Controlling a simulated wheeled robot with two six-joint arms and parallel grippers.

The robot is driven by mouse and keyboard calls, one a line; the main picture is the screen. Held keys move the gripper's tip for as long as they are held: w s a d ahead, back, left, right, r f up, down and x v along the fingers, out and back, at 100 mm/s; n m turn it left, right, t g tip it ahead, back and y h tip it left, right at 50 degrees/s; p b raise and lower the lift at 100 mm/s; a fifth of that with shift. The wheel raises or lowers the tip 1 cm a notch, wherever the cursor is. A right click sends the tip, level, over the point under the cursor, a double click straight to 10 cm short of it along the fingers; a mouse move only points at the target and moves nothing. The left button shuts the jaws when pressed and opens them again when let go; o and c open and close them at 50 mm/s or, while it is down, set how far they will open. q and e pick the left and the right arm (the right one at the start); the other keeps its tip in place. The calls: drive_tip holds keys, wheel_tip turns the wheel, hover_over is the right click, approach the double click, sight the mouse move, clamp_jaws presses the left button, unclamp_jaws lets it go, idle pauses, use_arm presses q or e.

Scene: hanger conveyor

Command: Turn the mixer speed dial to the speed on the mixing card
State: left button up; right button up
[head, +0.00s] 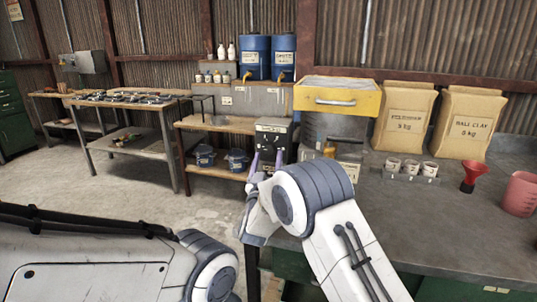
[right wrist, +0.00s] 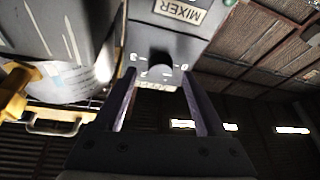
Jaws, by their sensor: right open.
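My right gripper (head: 266,161) is open in front of the mixer. In the right wrist view its two fingers (right wrist: 160,82) stand on either side of the dial, with nothing gripped. Contact with the dial cannot be told. I cannot make out a readable mixing card. My left gripper is out of view.
A yellow-topped container (head: 340,96) stands right of the mixer. Two labelled sacks (head: 404,115), a rack of small cups (head: 411,170), a red funnel (head: 471,176) and a pink jug (head: 521,193) are on the grey bench (head: 440,225). Shelves with blue drums (head: 255,57) stand behind.

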drive_tip(key=shift+x, duration=0.9)
clamp_jaws()
drive_tip(key=shift+f, duration=0.1)
